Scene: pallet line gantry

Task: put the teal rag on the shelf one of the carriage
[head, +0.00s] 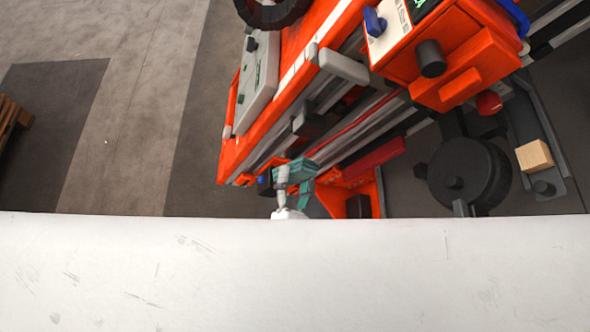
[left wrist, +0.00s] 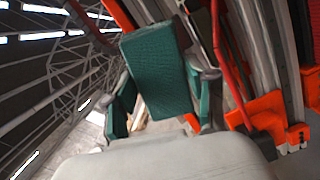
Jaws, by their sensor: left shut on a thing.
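The teal rag (left wrist: 158,72) is a flat, folded-looking piece with a textured face. It sits between the two fingers of my left gripper (left wrist: 162,100) in the left wrist view. In the head view the rag (head: 302,169) is small and partly covered by my left gripper (head: 288,178), which is shut on it. They are beside the lower left end of the orange carriage (head: 262,118). I cannot tell whether the rag touches it. I cannot tell which part is shelf one. My right gripper is not in view.
An orange control box (head: 440,55) with a blue knob (head: 375,22) is at the upper right. A black wheel-like part (head: 465,175) and a wooden block (head: 534,156) lie at the right. Bare floor (head: 130,100) is open at the left, with a pallet edge (head: 10,118).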

